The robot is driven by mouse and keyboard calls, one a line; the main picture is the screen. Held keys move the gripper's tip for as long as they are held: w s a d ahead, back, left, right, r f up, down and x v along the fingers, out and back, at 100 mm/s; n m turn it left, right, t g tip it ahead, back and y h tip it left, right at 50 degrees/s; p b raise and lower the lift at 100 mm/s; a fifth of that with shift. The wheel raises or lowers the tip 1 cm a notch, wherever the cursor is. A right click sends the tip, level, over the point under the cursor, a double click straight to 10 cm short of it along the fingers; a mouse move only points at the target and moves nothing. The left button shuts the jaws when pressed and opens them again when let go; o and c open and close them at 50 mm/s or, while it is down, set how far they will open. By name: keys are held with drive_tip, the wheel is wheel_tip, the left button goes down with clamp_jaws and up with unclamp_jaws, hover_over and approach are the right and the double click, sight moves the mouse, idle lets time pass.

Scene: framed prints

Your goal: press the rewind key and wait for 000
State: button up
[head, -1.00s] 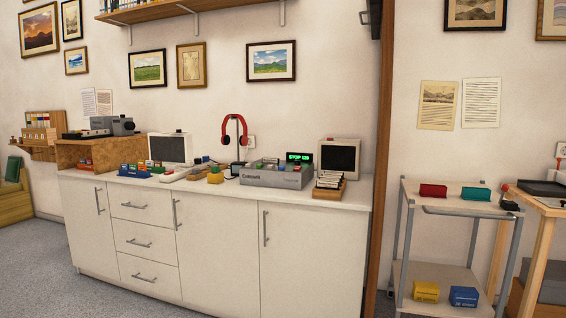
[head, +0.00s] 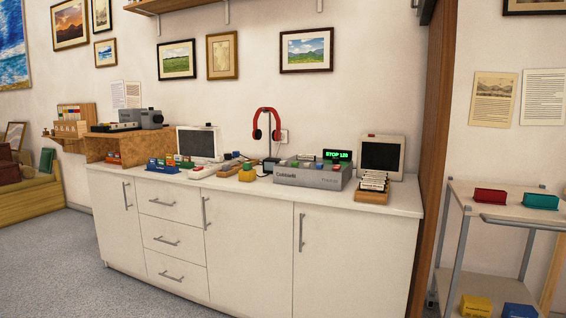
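A grey tape machine (head: 312,174) with several coloured keys on top sits on the white counter (head: 384,205), right of centre in the head view. Its small black display (head: 337,155) glows green and seems to read "STOP" with a three-digit number, perhaps 139. The keys are too small for me to tell which is rewind. My gripper is not in view.
Open grey floor (head: 60,255) lies at left; a white cart (head: 500,205) stands at right.

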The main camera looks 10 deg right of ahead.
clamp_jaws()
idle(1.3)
